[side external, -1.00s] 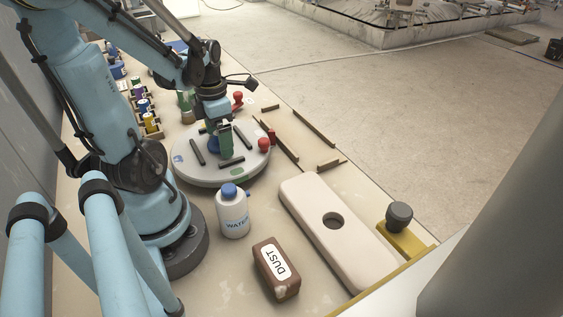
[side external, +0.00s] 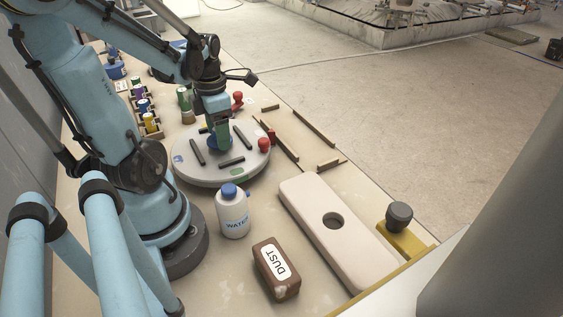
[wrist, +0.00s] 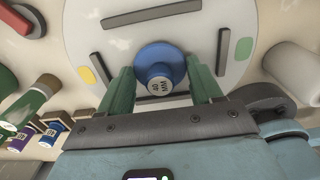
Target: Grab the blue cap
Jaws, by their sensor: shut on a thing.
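The blue cap (wrist: 158,60) is round, with a smaller labelled top, and stands on the pale round carousel (wrist: 225,22) in the wrist view. In the side view the blue cap (side external: 212,143) is partly hidden behind my gripper. My gripper (side external: 220,142) has green fingers and points down over the carousel. In the wrist view my gripper (wrist: 159,72) has one finger on each side of the cap, closed on it. I cannot tell whether the cap is lifted off the carousel.
Small jars (side external: 150,122) sit in a rack behind.

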